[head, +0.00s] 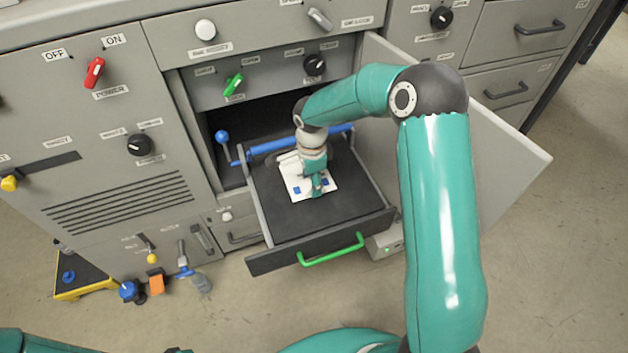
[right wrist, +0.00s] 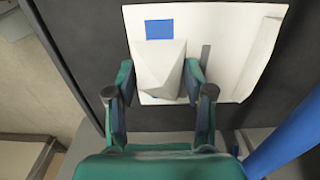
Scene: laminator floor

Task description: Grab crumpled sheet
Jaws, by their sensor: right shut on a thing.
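The crumpled sheet (head: 292,180) is white with blue marks and lies in the pulled-out drawer. My right gripper (head: 315,186) reaches down onto the sheet from above. In the right wrist view its fingers (right wrist: 160,78) stand on either side of the raised fold, shut on it. The gripper and wrist hide part of the sheet in the head view. My left gripper is not in view.
The dark drawer (head: 350,212) has a green handle (head: 332,250) in front. A blue roller (head: 270,147) lies across its back. An open grey door (head: 500,165) stands to the right. A yellow-edged tray (head: 84,290) and small items sit on the floor at left.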

